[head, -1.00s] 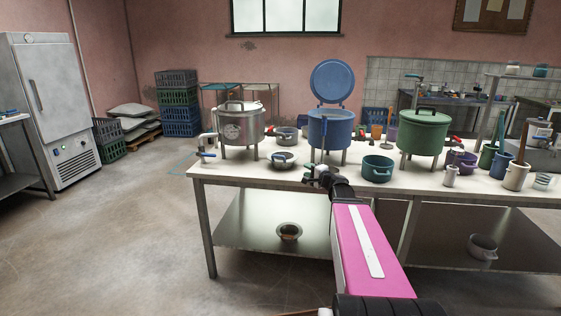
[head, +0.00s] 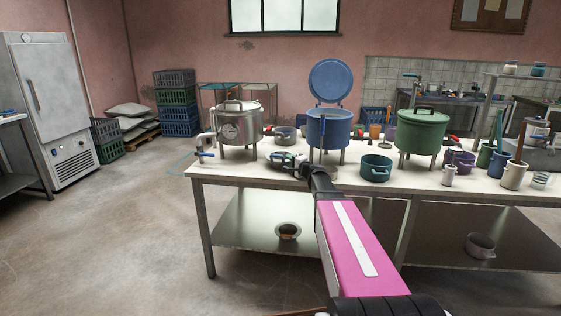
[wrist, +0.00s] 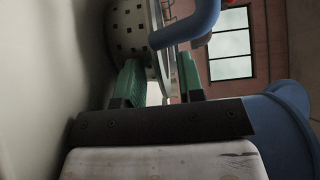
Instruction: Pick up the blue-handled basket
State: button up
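The basket (wrist: 129,28) fills the upper middle of the wrist view, a pale metal wall with rows of dark square holes. Its thick blue handle (wrist: 203,25) curves in from the upper right, just beyond my fingers. My gripper (wrist: 158,76) is open, its two green fingers apart, with the basket's rim seen between and beyond them. I cannot tell whether either finger touches it. In the head view my gripper (head: 287,160) is low over the table, left of the blue pot, and largely hides the basket.
The table (head: 232,171) holds a steel pot (head: 238,128) on the left, a blue pot (head: 330,129) close to my gripper's right, and a green pot (head: 421,133). Several cups and containers crowd the right end.

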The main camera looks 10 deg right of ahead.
grip_shut()
jog(key=shift+r, duration=0.15)
